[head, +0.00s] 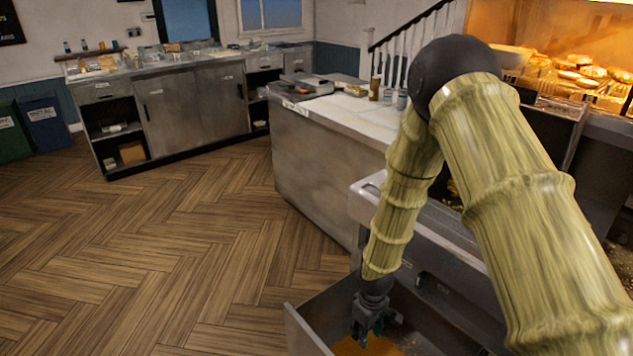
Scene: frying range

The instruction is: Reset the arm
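My arm, with bamboo-like links, reaches from the right side of the head view up to a dark elbow and down again. My gripper (367,334) is at its lower end, dark grey and pointing down. It is over or inside an open metal drawer (312,334) at the bottom of the picture; its exact height against the drawer walls is hard to judge. An orange-brown patch (362,347) lies below the fingers. The fingers are small and dark, so their opening does not show clearly. I see nothing clearly held.
A steel counter (318,172) with trays and small containers stands behind the drawer. A lit food display (575,75) is at the upper right. A cabinet run (195,102) and bins (45,122) stand at the back left. The wooden floor (150,240) at left is clear.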

